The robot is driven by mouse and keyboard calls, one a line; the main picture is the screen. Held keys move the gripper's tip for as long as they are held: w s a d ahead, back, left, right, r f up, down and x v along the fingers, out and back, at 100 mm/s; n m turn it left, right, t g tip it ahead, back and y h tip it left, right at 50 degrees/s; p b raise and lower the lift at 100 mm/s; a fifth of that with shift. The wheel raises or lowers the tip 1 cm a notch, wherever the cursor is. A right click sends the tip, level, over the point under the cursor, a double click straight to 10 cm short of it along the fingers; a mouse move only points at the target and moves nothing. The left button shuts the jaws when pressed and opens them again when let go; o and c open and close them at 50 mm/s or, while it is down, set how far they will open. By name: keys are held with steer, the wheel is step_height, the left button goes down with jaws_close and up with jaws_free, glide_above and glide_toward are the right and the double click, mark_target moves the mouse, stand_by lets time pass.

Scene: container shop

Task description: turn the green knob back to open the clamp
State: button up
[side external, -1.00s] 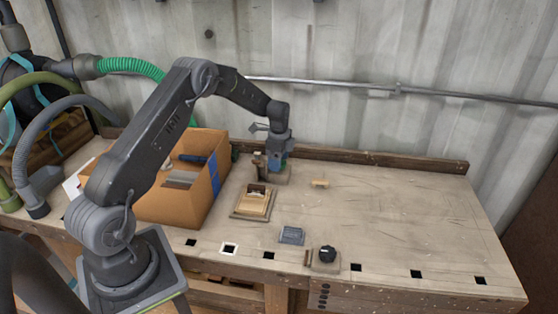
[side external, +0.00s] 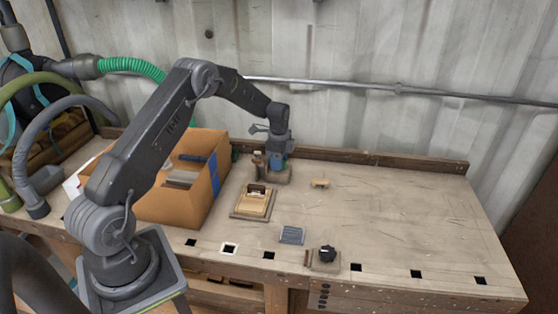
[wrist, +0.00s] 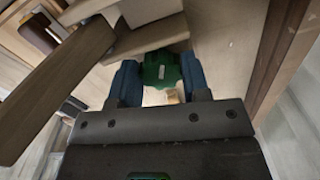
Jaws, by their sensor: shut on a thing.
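The green knob (wrist: 161,68) shows in the wrist view between the two blue fingers of my gripper (wrist: 162,82), which are shut on it. The clamp's pale body (wrist: 162,38) lies just beyond the knob. In the side view my gripper (side external: 277,158) points down over the clamp's base (side external: 275,177) near the back of the bench, and it hides the knob there. A small upright post (side external: 257,160) stands just left of the gripper. How far the clamp is open cannot be told.
An orange cardboard box (side external: 205,195) stands left of the clamp. A wooden tray (side external: 240,214), a grey ribbed block (side external: 291,235) and a black knob on a base (side external: 327,254) lie toward the front. A small wooden piece (side external: 320,183) lies to the right. The bench's right side is clear.

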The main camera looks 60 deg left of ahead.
steer(key=n, duration=0.4)
stand_by(0.3)
steer(key=o, duration=0.9)
steer(key=shift+o, duration=0.2)
step_height(320, 180, up, 14)
